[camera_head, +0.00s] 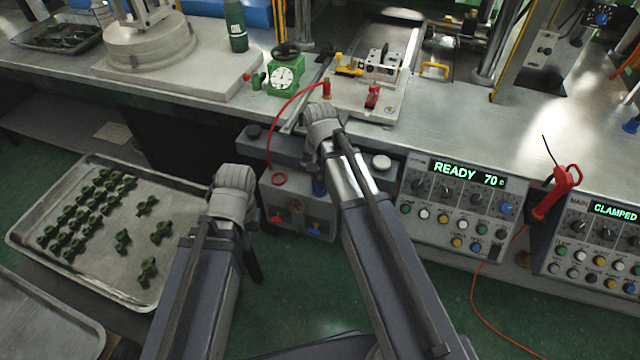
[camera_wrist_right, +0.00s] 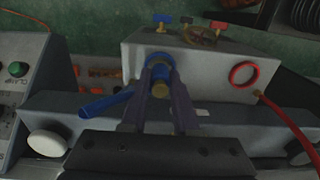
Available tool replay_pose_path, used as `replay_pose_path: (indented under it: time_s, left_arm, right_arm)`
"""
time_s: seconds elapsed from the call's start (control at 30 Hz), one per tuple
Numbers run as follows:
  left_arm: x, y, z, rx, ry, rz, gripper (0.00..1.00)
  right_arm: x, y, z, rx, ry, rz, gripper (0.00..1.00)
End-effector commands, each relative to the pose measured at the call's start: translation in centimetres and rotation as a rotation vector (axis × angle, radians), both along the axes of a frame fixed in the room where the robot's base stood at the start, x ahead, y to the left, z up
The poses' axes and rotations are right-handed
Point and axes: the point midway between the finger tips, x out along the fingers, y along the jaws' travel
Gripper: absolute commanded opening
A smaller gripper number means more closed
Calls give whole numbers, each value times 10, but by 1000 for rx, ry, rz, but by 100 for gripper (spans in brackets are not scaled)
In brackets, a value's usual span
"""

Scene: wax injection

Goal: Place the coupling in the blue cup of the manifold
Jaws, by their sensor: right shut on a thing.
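My right gripper (camera_wrist_right: 160,75) is shut on the blue coupling (camera_wrist_right: 159,73), which has a brass end facing the camera and a blue arm sticking out to the lower left. It is over the grey manifold (camera_wrist_right: 205,50) at the blue cup, which is mostly hidden behind the fingers and coupling. I cannot tell whether the coupling is seated in the cup. In the head view, a bit of blue (camera_head: 319,187) shows on the manifold beside my right arm. My left gripper (camera_head: 253,266) is mostly hidden behind its own arm, right of the tray.
The red cup (camera_wrist_right: 243,75) is on the manifold, with a red hose (camera_wrist_right: 290,122) beside it. Control panels (camera_head: 455,203) stand to the right. A tray (camera_head: 108,272) of green parts is at the left. A bench (camera_head: 450,115) runs along the back.

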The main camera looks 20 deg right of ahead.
Motion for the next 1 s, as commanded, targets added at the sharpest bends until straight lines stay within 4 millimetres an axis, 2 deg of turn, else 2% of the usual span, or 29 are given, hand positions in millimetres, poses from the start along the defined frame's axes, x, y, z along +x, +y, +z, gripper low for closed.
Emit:
replay_pose_path:
  time_s: [0.27, 0.3, 0.57, 1.0]
  left_arm:
    - [0, 0, -1, 0, 0, 0, 0]
    - [0, 0, -2, 0, 0, 0, 0]
    - [0, 0, 0, 0, 0, 0, 0]
    - [0, 0, 7, 0, 0, 0, 0]
  right_arm:
    - [0, 0, -1, 0, 0, 0, 0]
    - [0, 0, -2, 0, 0, 0, 30]
    - [0, 0, 0, 0, 0, 0, 58]
    - [0, 0, 6, 0, 0, 0, 58]
